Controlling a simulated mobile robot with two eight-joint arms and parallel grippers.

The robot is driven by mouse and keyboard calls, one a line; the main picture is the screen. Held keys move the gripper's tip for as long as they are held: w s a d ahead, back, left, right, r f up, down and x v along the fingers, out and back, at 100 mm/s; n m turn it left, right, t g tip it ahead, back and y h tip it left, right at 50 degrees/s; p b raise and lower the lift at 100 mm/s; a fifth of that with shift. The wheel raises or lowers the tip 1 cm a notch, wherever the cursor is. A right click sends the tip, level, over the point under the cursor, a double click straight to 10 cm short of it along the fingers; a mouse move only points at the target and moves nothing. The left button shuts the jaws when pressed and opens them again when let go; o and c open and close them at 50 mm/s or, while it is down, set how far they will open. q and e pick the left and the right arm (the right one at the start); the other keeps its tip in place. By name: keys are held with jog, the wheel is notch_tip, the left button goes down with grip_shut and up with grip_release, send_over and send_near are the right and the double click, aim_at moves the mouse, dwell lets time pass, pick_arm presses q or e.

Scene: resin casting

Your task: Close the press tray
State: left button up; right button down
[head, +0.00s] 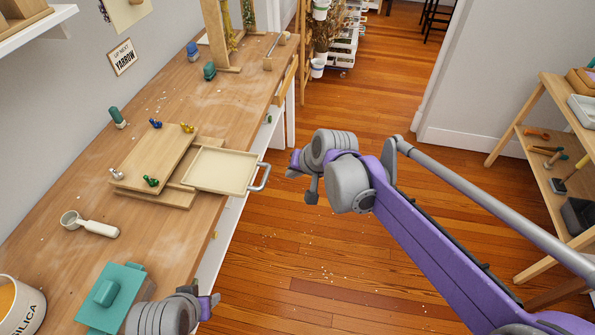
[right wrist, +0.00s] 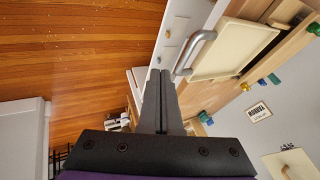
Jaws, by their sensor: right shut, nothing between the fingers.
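The press is a low wooden box of boards (head: 160,160) on the workbench, with green, blue, yellow and silver wing knobs. Its shallow cream tray (head: 220,171) sticks out to the right, with a grey bar handle (head: 261,178) over the bench edge. My right gripper (head: 291,173) is to the right of the handle, apart from it. In the right wrist view the fingers (right wrist: 161,80) are shut and empty, with the handle (right wrist: 196,52) just right of them and the tray (right wrist: 238,48) beyond. My left gripper (head: 213,302) is low at the bench front; its fingers are unclear.
A white scoop (head: 90,224), a teal block (head: 112,296) and a white tub (head: 20,305) stand on the near bench. A wooden frame (head: 222,40) stands at the far end. Wooden shelves (head: 545,150) are at right. The floor beside the bench is open.

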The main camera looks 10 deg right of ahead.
aim_at(224, 171)
jog(key=w+a+f, duration=0.3)
jog(key=a+f, duration=0.1)
jog(key=a, duration=0.1)
dwell(0.4)
jog(key=w+a, duration=0.1)
jog(key=a, duration=0.3)
jog(key=w+a+p, duration=0.1)
jog(key=w+a, duration=0.1)
jog(key=a, duration=0.3)
jog(key=w+a, duration=0.1)
jog(key=a, duration=0.3)
jog(key=shift+w+a, duration=0.15)
jog(key=shift+a, duration=0.15)
jog(key=shift+d, duration=0.15)
